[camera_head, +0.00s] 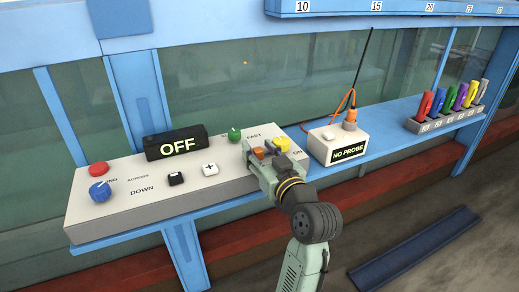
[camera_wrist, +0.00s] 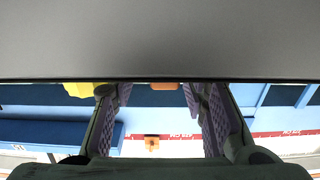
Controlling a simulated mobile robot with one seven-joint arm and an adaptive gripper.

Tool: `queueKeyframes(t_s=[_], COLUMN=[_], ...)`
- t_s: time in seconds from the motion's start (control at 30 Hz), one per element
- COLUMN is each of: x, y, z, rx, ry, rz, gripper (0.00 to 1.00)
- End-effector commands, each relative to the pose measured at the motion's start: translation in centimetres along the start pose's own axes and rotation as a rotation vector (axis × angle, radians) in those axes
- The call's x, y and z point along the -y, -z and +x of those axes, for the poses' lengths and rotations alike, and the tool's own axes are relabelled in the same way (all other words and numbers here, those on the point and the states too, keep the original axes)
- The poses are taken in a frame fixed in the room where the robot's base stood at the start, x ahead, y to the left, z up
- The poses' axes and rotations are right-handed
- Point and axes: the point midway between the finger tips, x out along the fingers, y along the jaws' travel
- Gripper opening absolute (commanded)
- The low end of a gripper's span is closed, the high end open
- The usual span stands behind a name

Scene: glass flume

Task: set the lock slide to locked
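The control panel (camera_head: 130,198) is a long light grey box on the blue ledge. At its right end, a small orange piece (camera_head: 258,153) sits by my gripper (camera_head: 262,165); it may be the lock slide, but my fingers partly cover it and its setting cannot be read. My gripper is at the panel's front right edge. In the wrist view, the two purple-padded fingers (camera_wrist: 160,110) stand apart with a gap between them. An orange piece (camera_wrist: 165,86) shows in the gap, under the grey edge; contact cannot be told.
A yellow knob (camera_head: 282,144) is close beside my gripper, and a green knob (camera_head: 234,135) is to its left. The black OFF display (camera_head: 176,142) stands on the panel. A white NO PROBE box (camera_head: 338,143) stands to the right. Several coloured pieces (camera_head: 450,97) stand in a far-right rack.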

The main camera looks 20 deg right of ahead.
Motion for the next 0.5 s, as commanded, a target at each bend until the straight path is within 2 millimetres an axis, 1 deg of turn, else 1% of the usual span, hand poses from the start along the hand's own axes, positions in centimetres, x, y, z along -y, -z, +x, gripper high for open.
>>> queueKeyframes(t_s=[0.3,0.4,0.5], x=[-0.1,-0.1,-0.1], y=[0.0,0.0,0.0], z=[-5.1,-6.3,-6.9], rx=[-0.001,0.000,-0.001], ry=[-0.006,-0.004,-0.003], rz=[-0.001,0.000,-0.001], gripper=[0.40,0.40,0.40])
